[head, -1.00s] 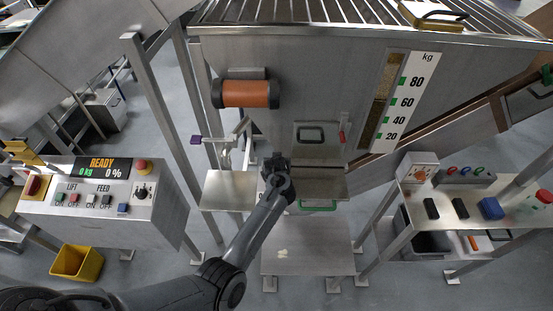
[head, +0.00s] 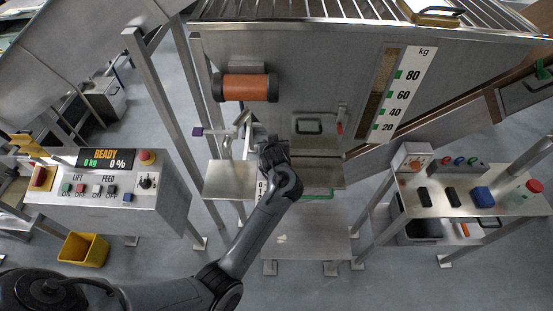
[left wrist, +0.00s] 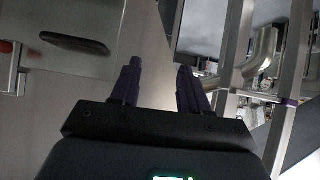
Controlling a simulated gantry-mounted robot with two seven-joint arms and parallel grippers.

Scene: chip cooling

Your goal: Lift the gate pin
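The pin at the gate (head: 341,120) is a small piece with a red lower end, upright in a metal bracket just right of the gate plate (head: 308,137) with its black handle (head: 308,126). A red piece beside a bracket also shows at the left edge of the left wrist view (left wrist: 5,47), cut off by the frame. My left gripper (head: 271,146) is left of the gate and a little below the pin, apart from it. In the left wrist view its two purple fingers (left wrist: 157,75) are spread with nothing between them. My right gripper is not in view.
The hopper front with a kg scale (head: 403,90) is above right. An orange roller (head: 246,88) and a purple-ended lever (head: 198,132) are left of the gate. A steel shelf (head: 230,180) is beside my forearm. A green handle (head: 318,195) is below the gate.

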